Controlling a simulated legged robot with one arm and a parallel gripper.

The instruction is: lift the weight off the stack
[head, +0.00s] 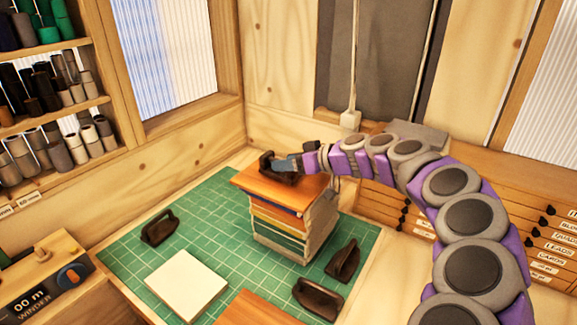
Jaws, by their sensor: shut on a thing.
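A stack (285,226) of flat sheets or books stands on the green cutting mat (205,205), with an orange-brown board (250,182) on top. A dark weight (268,163) with a handle is at the top of the stack. My gripper (284,165) reaches in from the right and is shut on this weight. The jaws partly cover the weight, and I cannot tell whether it touches the board. Other dark weights stand on the mat: one (160,228) left of the stack, and two (343,260) (318,299) to its right and front.
A pale square block (186,285) lies on the mat at the front, with a brown board (262,310) beside it. A winder box (45,280) stands at left below shelves of rolls (55,90). Labelled drawers (530,240) line the right. The mat's left part has free room.

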